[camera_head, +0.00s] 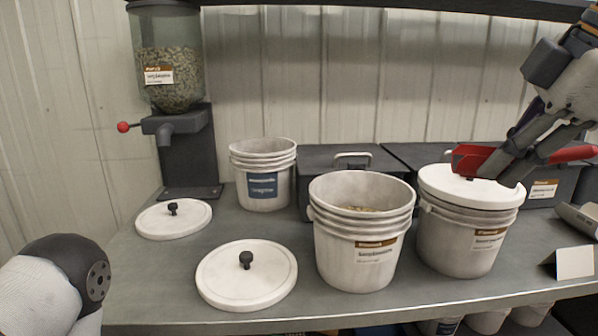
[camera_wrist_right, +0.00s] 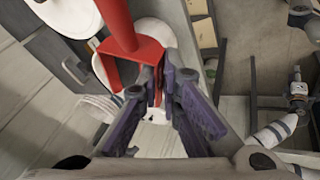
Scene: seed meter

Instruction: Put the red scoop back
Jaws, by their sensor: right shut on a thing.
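The red scoop (camera_head: 473,159) is held by my right gripper (camera_head: 512,165), over the lidded bucket at the right. Its bowl is at the left of the fingers and its red handle shows at their right. In the right wrist view the red scoop (camera_wrist_right: 126,45) is between the fingers of the right gripper (camera_wrist_right: 160,88), which are shut on it. The white lid (camera_head: 462,190) lies on the right bucket (camera_head: 455,240), just under the scoop; I cannot tell whether they touch. My left gripper is out of the head view.
An open bucket (camera_head: 352,262) with some grain stands at the middle front. A smaller bucket (camera_head: 264,190) stands behind. Two loose lids (camera_head: 240,285) (camera_head: 160,222) lie at the left. A feed dispenser (camera_head: 170,90) and dark bins (camera_head: 320,160) stand at the back. A small card (camera_head: 574,262) stands at right.

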